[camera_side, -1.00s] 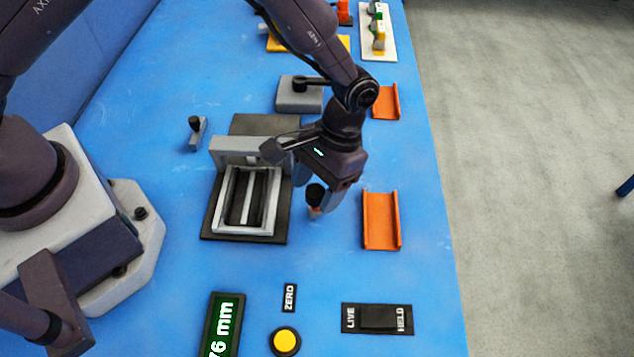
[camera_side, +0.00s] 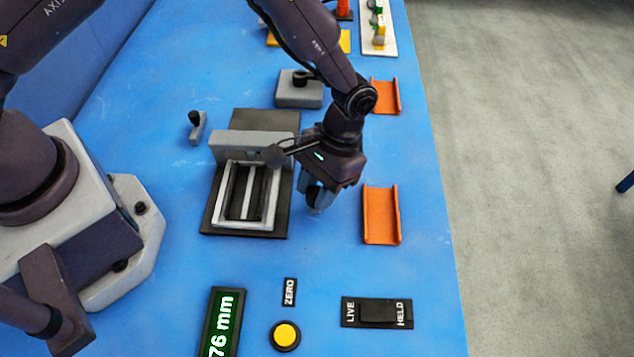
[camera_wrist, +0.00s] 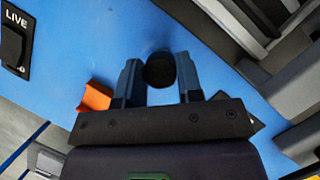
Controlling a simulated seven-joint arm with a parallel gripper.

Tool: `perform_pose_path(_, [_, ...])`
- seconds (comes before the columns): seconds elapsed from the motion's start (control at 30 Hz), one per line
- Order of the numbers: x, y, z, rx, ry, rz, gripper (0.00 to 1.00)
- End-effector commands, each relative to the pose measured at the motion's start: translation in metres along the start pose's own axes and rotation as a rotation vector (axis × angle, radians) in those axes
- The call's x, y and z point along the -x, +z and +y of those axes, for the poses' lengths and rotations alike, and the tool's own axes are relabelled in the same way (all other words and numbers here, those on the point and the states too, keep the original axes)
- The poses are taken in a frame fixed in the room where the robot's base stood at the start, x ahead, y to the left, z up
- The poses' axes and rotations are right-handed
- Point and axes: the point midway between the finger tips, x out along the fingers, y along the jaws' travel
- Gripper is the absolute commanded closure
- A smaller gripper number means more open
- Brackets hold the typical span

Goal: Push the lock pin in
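A black round knob (camera_wrist: 160,70), apparently the head of the lock pin, shows in the wrist view between my two gripper fingers. My gripper (camera_wrist: 159,75) has one finger on each side of it, with very little gap. I cannot tell whether the fingers press on it. How far in the pin sits cannot be seen.
A grey crossbar (camera_side: 235,150) stands at the back of the fixture. An orange channel (camera_side: 380,215) lies to the right. A LIVE/HELD switch (camera_side: 377,313), a yellow button (camera_side: 285,335) and a green "76 mm" display (camera_side: 222,325) are in front. Open table lies between.

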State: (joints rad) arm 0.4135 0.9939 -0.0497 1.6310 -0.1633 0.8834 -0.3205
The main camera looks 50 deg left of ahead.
Motion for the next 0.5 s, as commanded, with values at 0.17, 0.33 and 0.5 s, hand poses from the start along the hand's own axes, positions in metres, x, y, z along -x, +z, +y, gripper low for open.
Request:
perform_pose_path(0.17, [-0.003,-0.001,0.000,0.000,0.001,0.004,0.41])
perform_pose_path(0.33, [-0.003,-0.001,0.000,0.000,0.001,0.004,0.41])
perform_pose_path(0.5, [0.007,-0.001,0.000,0.000,0.002,0.006,0.41])
